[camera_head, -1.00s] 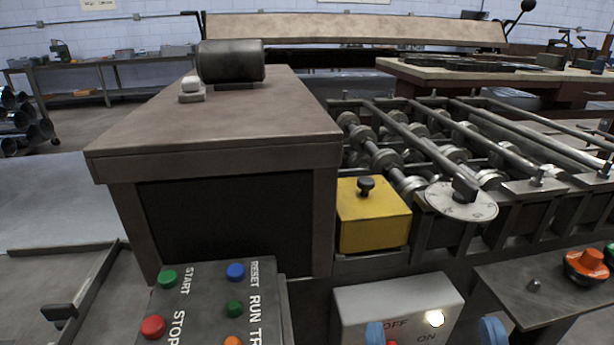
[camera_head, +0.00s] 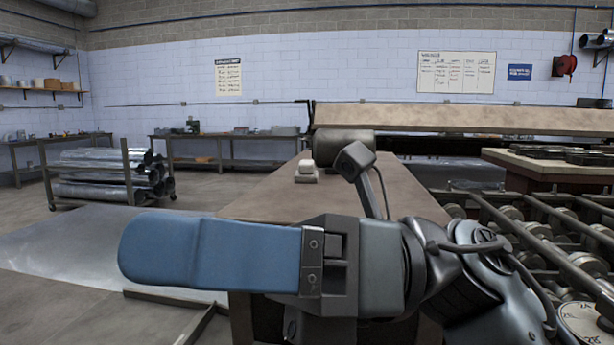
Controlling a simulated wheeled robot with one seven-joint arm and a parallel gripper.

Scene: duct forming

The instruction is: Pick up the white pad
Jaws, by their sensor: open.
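The white pad (camera_head: 306,167) is a small pale block. It sits on a slightly wider grey-white base on the brown machine top (camera_head: 275,193), just left of a dark cylinder (camera_head: 335,143). My gripper (camera_head: 145,248) crosses the foreground, its blue fingers pointing left. It is seen side-on, so one finger largely covers the other and the gap does not show. It is open and holds nothing visible. In the picture it lies below and left of the pad, nearer the camera. The arm hides much of the machine's front and part of its top.
The roller section (camera_head: 545,235) is at right, with a round dial (camera_head: 588,322) at the lower right edge. A rack of metal ducts (camera_head: 105,172) stands at left beyond a flat metal sheet (camera_head: 60,240). A long beige beam (camera_head: 460,117) runs behind the machine.

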